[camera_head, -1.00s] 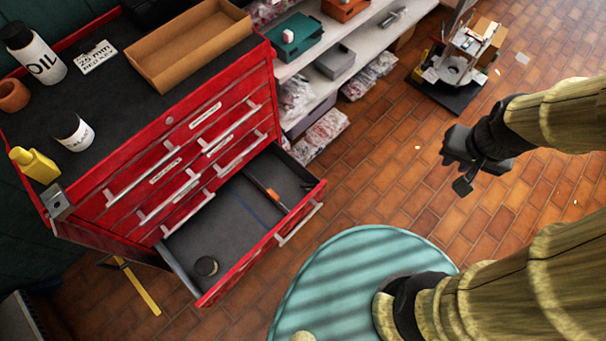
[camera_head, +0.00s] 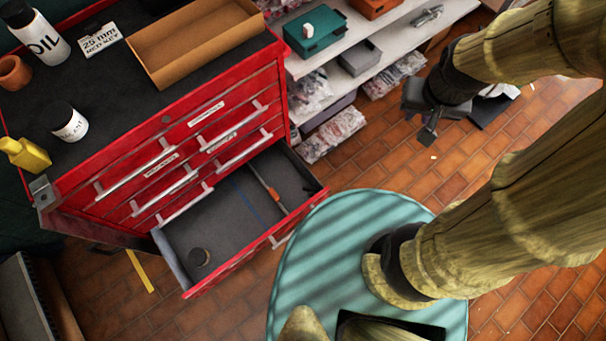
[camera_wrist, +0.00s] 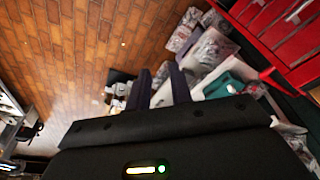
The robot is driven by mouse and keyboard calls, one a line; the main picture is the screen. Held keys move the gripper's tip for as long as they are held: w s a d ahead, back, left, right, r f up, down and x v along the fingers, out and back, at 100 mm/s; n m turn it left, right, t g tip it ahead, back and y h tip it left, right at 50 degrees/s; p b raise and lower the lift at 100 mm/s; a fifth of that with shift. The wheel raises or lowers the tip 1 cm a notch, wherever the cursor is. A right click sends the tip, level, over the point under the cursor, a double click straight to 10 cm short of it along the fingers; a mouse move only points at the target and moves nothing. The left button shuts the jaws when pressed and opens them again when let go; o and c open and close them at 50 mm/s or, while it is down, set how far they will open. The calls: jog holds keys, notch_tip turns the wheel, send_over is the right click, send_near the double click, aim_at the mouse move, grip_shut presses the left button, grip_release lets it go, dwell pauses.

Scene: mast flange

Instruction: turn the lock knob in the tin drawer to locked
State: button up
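The red tool chest (camera_head: 95,215) stands at left in the head view. Its lowest visible drawer (camera_head: 225,215) is pulled open. My gripper (camera_head: 428,128) hangs over the floor right of the chest, well apart from the drawer. In the wrist view its two fingers (camera_wrist: 160,75) are apart with nothing held between them.
A blue line and an orange-handled tool (camera_head: 268,190) lie in the drawer. A shelf (camera_head: 345,65) with bins and bagged parts stands right of the chest. An oil bottle (camera_head: 40,40), cardboard tray (camera_head: 190,45) and small jar (camera_head: 70,122) stand on top. Tiled floor (camera_head: 400,160) lies between.

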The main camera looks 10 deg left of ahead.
dwell(0.3)
jog(key=n+g+h+b, duration=0.2)
jog(key=n+h+b, duration=0.3)
jog(key=n+b, duration=1.85)
send_over(309, 188)
jog(key=a+b, duration=0.5)
jog(key=a, duration=0.2)
notch_tip(309, 188, down, 48)
jog(key=r+m, duration=0.1)
jog(key=m, duration=0.4)
jog(key=shift+s+a+f+n, duration=0.1)
jog(key=shift+s+f+n, duration=0.1)
jog(key=shift+n, duration=0.05)
jog(key=shift+f, duration=0.1)
jog(key=b+x, duration=0.1)
jog(key=x, duration=0.4)
jog(key=b+x, duration=0.2)
jog(key=x, duration=0.4)
jog(key=b+x, duration=0.1)
jog(key=x, duration=0.5)
jog(key=shift+s+a+f+b, duration=0.2)
jog(key=shift+a+f+b, duration=0.05)
jog(key=shift+b, duration=0.1)
grip_shut()
